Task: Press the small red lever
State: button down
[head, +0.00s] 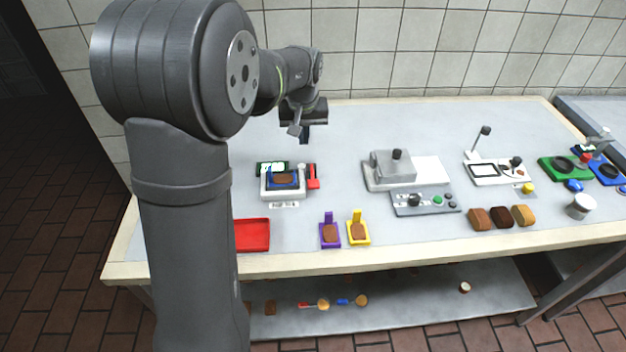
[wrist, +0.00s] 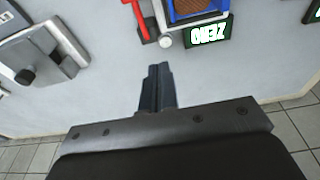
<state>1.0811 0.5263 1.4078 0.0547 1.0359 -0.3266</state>
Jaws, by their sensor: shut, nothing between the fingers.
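The small red lever (head: 313,178) stands at the right side of a white device (head: 285,194) on the table. It also shows at the top of the wrist view (wrist: 138,18). The device bears a blue tray (head: 270,184) with a brown slice (head: 285,179) in it. My gripper (head: 305,139) is shut and empty, behind and above the device. In the wrist view its fingertips (wrist: 159,69) are apart from the lever.
A grey press-like machine (head: 393,166) and a control panel (head: 424,201) stand to the right. A red tray (head: 252,235), a purple holder (head: 330,232) and a yellow holder (head: 358,230) lie in front. The tiled wall is behind. Bare table lies between the device and the machine.

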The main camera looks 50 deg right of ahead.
jog(key=s, duration=0.1)
jog(key=s+a+g+y, duration=0.1)
jog(key=s, duration=0.1)
jog(key=s+a+g+y, duration=0.1)
jog(key=s, duration=0.1)
jog(key=shift+f, duration=0.1)
send_over(313, 181)
notch_tip(313, 181, down, 5)
jog(key=shift+d+f, duration=0.1)
jog(key=shift+d, duration=0.05)
jog(key=shift+f, duration=0.8)
